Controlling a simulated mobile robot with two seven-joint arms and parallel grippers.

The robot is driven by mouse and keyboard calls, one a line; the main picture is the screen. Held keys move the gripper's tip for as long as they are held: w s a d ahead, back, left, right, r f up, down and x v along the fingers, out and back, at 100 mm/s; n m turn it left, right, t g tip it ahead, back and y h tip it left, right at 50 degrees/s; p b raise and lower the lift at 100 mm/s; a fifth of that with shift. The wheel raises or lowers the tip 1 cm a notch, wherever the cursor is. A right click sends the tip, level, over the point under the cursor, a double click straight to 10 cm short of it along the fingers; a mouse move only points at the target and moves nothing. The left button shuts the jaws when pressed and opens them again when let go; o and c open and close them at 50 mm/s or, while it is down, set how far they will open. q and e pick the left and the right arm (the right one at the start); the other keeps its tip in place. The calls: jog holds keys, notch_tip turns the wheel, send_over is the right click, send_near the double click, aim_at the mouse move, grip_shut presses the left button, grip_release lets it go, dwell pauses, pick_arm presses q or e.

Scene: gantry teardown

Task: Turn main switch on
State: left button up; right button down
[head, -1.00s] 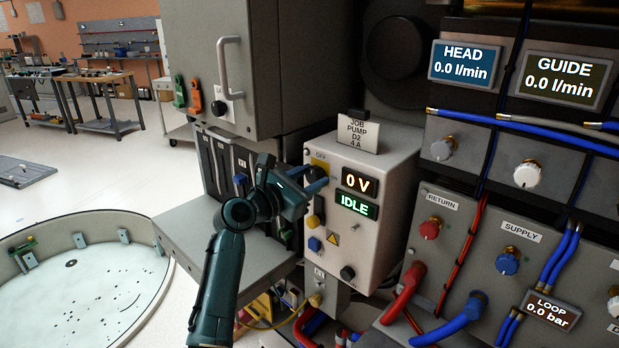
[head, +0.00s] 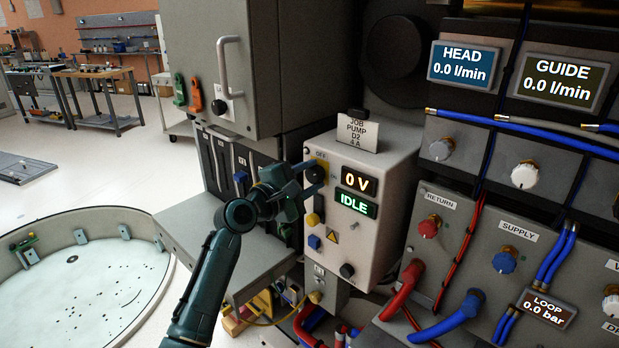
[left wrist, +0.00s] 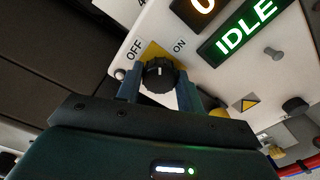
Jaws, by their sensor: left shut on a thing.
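The main switch is a black rotary knob (left wrist: 158,76) on a yellow plate, with OFF and ON labels above it. Its white mark points between the two labels in the left wrist view. In the head view the knob (head: 317,174) is at the upper left of the grey-white control box (head: 378,240), partly hidden by my gripper. My left gripper (head: 306,182) is shut on the knob, with one finger on each side of it in the left wrist view. The box displays read 0 V (head: 358,181) and IDLE (head: 355,204). My right gripper is not in view.
A grey cabinet (head: 225,70) stands above left. A grey shelf (head: 205,240) juts out below my gripper. Red and blue hoses (head: 447,318) run at lower right.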

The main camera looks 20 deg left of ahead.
pick_arm(q)
jog(key=m, duration=0.2)
jog(key=shift+f+m, duration=0.1)
jog(key=shift+m, duration=0.3)
jog(key=m+b, duration=0.1)
jog(key=m, duration=0.2)
jog(key=shift+m, duration=0.8)
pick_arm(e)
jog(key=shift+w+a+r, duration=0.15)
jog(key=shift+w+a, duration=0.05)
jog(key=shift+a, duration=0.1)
pick_arm(q)
jog(key=o, duration=1)
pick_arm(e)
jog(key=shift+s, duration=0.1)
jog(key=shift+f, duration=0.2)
